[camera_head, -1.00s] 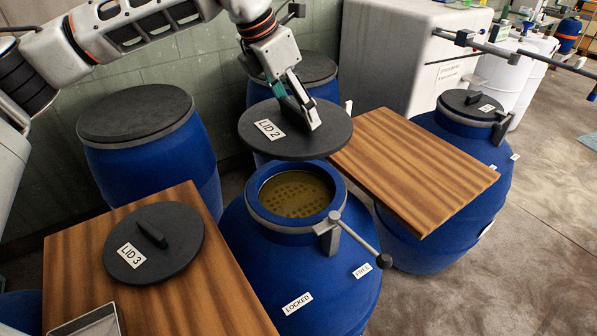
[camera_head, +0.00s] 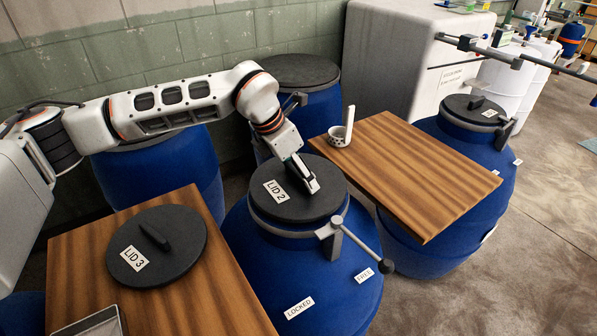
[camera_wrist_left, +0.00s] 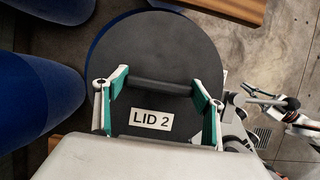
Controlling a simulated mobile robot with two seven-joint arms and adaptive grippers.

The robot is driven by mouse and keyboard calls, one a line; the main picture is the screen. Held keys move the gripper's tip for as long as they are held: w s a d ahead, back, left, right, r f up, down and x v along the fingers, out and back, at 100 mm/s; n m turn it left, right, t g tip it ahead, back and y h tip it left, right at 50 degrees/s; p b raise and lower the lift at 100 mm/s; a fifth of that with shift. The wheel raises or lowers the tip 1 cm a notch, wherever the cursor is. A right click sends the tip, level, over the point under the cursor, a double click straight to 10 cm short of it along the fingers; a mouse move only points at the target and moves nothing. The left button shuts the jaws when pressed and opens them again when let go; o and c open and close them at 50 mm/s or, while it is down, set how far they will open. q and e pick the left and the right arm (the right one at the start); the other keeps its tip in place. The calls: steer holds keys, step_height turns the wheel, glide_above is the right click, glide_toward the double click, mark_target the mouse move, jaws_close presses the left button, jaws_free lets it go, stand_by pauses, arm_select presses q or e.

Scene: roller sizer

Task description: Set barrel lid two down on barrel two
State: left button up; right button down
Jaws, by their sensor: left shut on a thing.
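Barrel lid two is a dark grey disc (camera_head: 275,199) labelled LID 2. In the head view it lies over the mouth of the open blue barrel, barrel two (camera_head: 270,265), looking level and covering the opening. I cannot tell whether it is fully seated. My left gripper (camera_head: 312,188) is shut on the lid's bar handle from above. In the left wrist view the lid (camera_wrist_left: 160,50) fills the middle, and the gripper's green-padded fingers (camera_wrist_left: 160,95) stand at both ends of the handle. The clamp lever (camera_head: 360,245) sticks out at the barrel's right front.
A wooden board (camera_head: 215,290) at left bears lid three (camera_head: 157,246) and a metal tray (camera_head: 95,322). Another board (camera_head: 410,175) at right bears a white ladle-like strainer (camera_head: 341,135). A lidded blue barrel (camera_head: 475,150) stands beyond it, others behind.

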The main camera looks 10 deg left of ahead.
arm_select(q)
steer(key=shift+f, duration=0.15)
steer(key=shift+f+b, duration=0.3)
steer(key=shift+f, duration=0.25)
steer(key=shift+f, duration=0.1)
steer(key=o, duration=1.4)
